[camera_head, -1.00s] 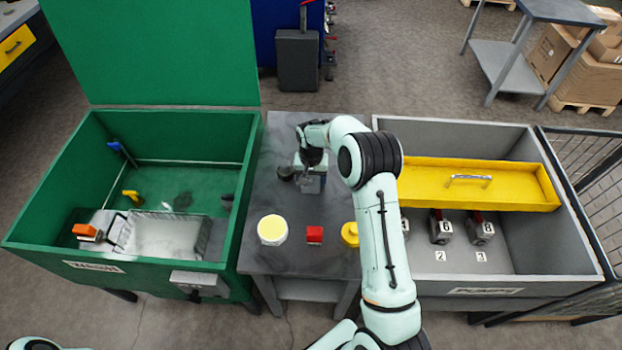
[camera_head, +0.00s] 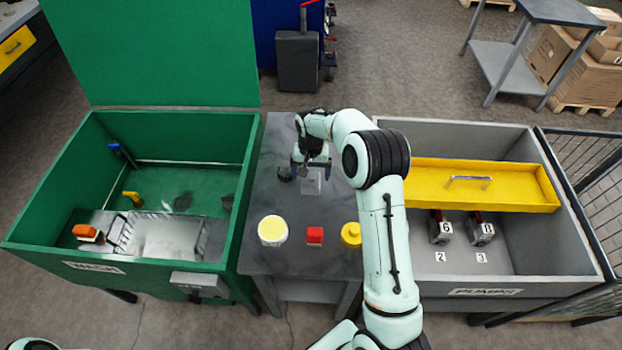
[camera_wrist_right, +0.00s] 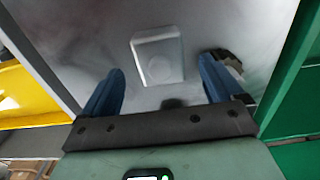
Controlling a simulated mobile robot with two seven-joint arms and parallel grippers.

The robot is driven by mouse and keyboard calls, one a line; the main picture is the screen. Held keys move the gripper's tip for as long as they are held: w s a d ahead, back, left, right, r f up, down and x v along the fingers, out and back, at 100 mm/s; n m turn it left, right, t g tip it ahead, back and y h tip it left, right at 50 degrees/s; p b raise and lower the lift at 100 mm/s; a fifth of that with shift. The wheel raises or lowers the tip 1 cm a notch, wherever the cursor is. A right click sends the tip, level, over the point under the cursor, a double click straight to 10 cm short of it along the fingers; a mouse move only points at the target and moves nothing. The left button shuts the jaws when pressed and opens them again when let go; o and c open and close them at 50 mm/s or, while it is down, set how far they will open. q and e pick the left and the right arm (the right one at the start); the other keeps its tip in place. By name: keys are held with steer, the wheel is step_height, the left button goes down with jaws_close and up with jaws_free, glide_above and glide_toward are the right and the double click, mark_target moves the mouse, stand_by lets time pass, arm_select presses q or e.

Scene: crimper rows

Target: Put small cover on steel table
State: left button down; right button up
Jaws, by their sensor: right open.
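The small cover, a pale grey squarish plate with a raised middle, lies flat on the steel table (camera_head: 275,205). It shows in the head view (camera_head: 312,184) and in the right wrist view (camera_wrist_right: 158,56). My right gripper (camera_head: 311,172) is over the table's back half, above the cover. In the wrist view its two blue fingers (camera_wrist_right: 162,72) are spread apart with nothing between them, and the cover lies beyond their tips, apart from them. My left gripper is out of view.
A small dark round part (camera_head: 285,173) sits left of the cover. The green wash bin (camera_head: 245,200) and grey pumps bin (camera_head: 590,240) flank the table.

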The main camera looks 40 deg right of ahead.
mark_target(311, 177)
step_height(311, 177, up, 8)
steer(key=shift+s+f, duration=0.1)
steer(key=shift+f, duration=0.05)
stand_by(0.6)
